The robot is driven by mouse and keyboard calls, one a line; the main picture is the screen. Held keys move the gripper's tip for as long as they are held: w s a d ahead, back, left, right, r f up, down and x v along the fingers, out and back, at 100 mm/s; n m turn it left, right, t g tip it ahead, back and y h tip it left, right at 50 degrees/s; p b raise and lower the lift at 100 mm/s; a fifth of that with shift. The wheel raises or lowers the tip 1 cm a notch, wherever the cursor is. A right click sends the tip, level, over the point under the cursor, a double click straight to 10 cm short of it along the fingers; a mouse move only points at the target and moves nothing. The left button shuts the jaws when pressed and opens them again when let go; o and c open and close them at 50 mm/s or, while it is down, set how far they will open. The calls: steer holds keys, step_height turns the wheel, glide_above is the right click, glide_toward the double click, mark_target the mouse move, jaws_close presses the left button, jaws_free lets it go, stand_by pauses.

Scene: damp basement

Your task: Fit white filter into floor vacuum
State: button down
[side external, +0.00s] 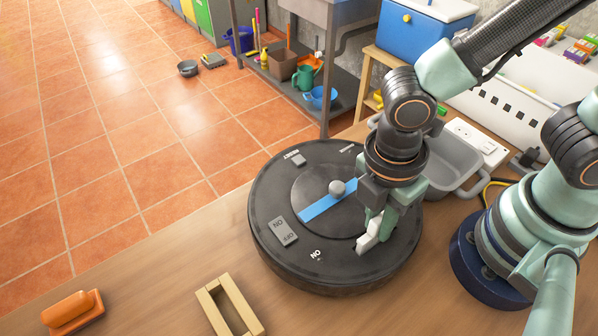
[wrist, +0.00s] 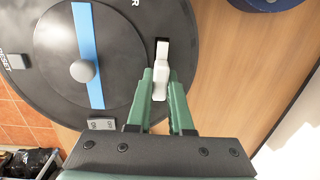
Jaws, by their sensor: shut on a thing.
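The floor vacuum (side external: 290,262) is a large dark round disc on the wooden table, with a blue strip (side external: 320,204), a grey knob and grey labelled buttons on top. It fills the left of the wrist view (wrist: 60,50). My gripper (side external: 376,228) is over its near right part, pointing down, with green fingers shut on the white filter (side external: 367,243). In the wrist view, the filter (wrist: 161,68) sticks out beyond the fingertips (wrist: 160,88). Its far end is at a dark slot (wrist: 162,41) in the vacuum's top. I cannot tell whether it is inside the slot.
A grey bin (side external: 452,160) and a white power strip (side external: 478,140) stand close behind the vacuum. The table between frame and tray is clear.

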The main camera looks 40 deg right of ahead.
steer(key=shift+f, duration=0.55)
steer(key=shift+r, duration=0.15)
steer(key=shift+r, duration=2.25)
steer(key=shift+f, duration=2.35)
steer(key=c, duration=0.7)
jaws_free()
steer(key=shift+c, duration=0.2)
